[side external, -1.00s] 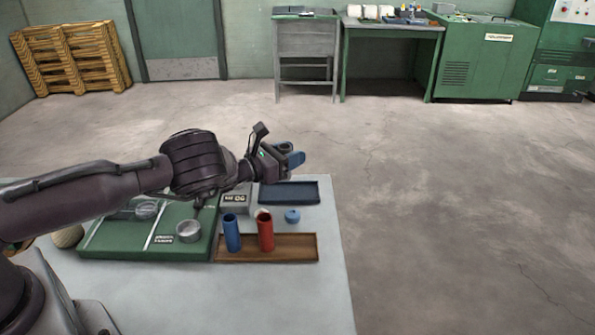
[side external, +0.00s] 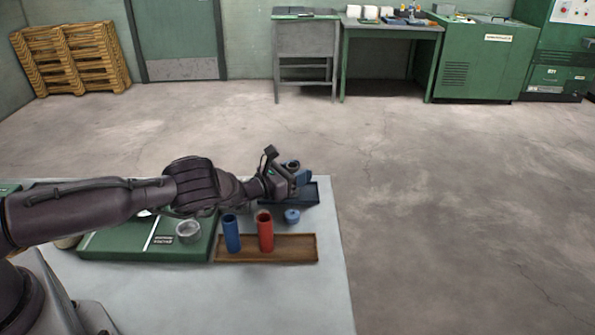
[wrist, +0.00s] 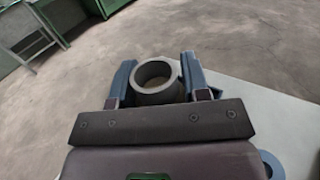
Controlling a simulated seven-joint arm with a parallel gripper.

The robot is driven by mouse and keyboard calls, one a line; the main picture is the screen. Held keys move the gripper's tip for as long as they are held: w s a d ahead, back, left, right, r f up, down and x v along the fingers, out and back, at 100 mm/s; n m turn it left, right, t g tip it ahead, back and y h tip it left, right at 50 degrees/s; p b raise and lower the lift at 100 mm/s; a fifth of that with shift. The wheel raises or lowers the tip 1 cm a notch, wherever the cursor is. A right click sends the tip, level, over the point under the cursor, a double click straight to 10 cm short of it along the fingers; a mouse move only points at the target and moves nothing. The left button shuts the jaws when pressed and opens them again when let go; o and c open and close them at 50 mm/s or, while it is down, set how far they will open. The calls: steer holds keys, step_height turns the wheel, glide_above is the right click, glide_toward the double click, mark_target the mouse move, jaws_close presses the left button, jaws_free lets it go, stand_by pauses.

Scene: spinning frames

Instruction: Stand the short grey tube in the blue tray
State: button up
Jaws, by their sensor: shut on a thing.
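The short grey tube (wrist: 153,76) is upright between the two blue fingers of my gripper (wrist: 158,80) in the wrist view. My gripper is shut on it, and the tube's open top shows. In the side external view my gripper (side external: 297,172) is over the blue tray (side external: 305,198), with the grey tube's rim (side external: 292,164) showing beside the fingers. The arm hides part of the tray. I cannot tell from these views whether the tube's lower end touches the tray.
A wooden tray (side external: 290,248) holds a blue tube (side external: 231,234) and a red tube (side external: 265,231). A blue ring (side external: 292,216) lies on the table between the two trays. A green board (side external: 105,243) with a clear round dish (side external: 188,231) is at left.

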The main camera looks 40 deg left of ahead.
steer(key=o, duration=0.9)
